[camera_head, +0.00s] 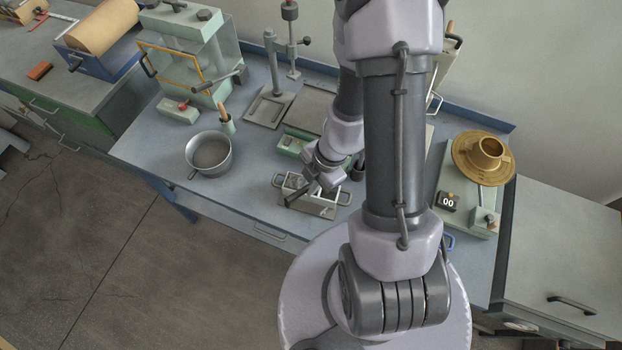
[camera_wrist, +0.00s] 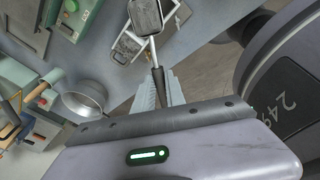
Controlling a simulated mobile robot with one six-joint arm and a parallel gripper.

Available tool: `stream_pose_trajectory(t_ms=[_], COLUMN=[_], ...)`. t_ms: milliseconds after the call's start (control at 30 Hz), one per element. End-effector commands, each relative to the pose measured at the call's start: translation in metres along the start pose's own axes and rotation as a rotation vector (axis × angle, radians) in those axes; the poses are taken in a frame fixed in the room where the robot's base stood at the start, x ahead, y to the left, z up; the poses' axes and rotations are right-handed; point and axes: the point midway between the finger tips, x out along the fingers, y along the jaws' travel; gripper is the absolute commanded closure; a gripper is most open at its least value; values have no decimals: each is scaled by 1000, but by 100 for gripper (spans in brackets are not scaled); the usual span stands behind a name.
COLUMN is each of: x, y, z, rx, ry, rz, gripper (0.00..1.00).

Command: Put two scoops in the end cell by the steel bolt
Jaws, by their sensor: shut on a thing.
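My gripper (camera_head: 325,178) is shut on the dark handle of a scoop (camera_wrist: 146,16). Its fingers show low in the wrist view (camera_wrist: 165,92). The scoop's grey head is above the steel mould (camera_wrist: 128,50), covering part of it in that view. The mould (camera_head: 322,211) has several cells and a loop handle at each end, and sits near the bench's front edge. My wrist and the scoop hide part of it. I cannot make out the steel bolt or how full each cell is. A round metal pan (camera_head: 194,166) holding grey material stands left of the mould; it also shows in the wrist view (camera_wrist: 72,104).
A brass flow table (camera_head: 467,165) with a counter reading 00 (camera_head: 448,201) stands at the right. A green press frame (camera_head: 190,55) and a stand (camera_head: 271,75) are behind. Bare bench lies between pan and mould.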

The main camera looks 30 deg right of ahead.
Motion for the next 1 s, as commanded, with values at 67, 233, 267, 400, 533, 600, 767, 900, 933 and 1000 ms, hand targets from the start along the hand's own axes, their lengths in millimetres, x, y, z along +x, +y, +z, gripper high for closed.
stream_pose_trajectory(t_ms=[67,233,267,400,533,600,767,900,933,1000], x=[-10,-11,-12,-13,-15,-16,-6,-10,-11,-14], y=[1,1,1,2,3,2,1,1,1,2], z=[2,8,10,16,22,27,52,60,61,63], rx=[14,33,36,52,64,72,115,131,133,137], ry=[51,161,183,282,352,402,644,756,773,804], rz=[-1,0,0,1,2,4,4,2,2,2], gripper=[100,100,100,100,100,100,100,100,100,100])
